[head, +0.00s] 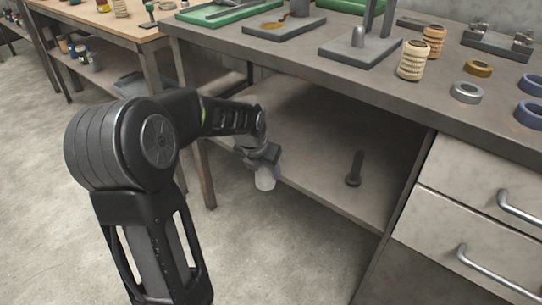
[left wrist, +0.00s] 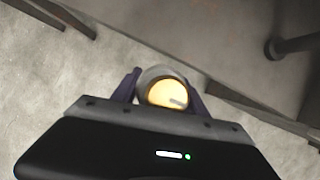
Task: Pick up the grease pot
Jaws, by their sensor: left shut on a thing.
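The grease pot (head: 265,181) is a small pale grey cup held at the end of my left arm, in front of the lower shelf in the head view. In the left wrist view the pot (left wrist: 151,75) shows from above, with yellow grease inside and a small grey mark on it. My left gripper (head: 262,164) is shut on the pot, with a dark finger on each side; the gripper also shows in the left wrist view (left wrist: 166,93). The pot is clear of the floor. My right gripper is not in view.
A workbench (head: 310,50) carries ribbed cream cylinders (head: 413,60), rings (head: 466,92) and grey fixtures (head: 360,45). Its lower shelf (head: 300,150) holds a dark upright bolt-like part (head: 354,168). Drawers (head: 470,195) stand at right. Another table (head: 105,25) is at upper left. The floor at lower left is open.

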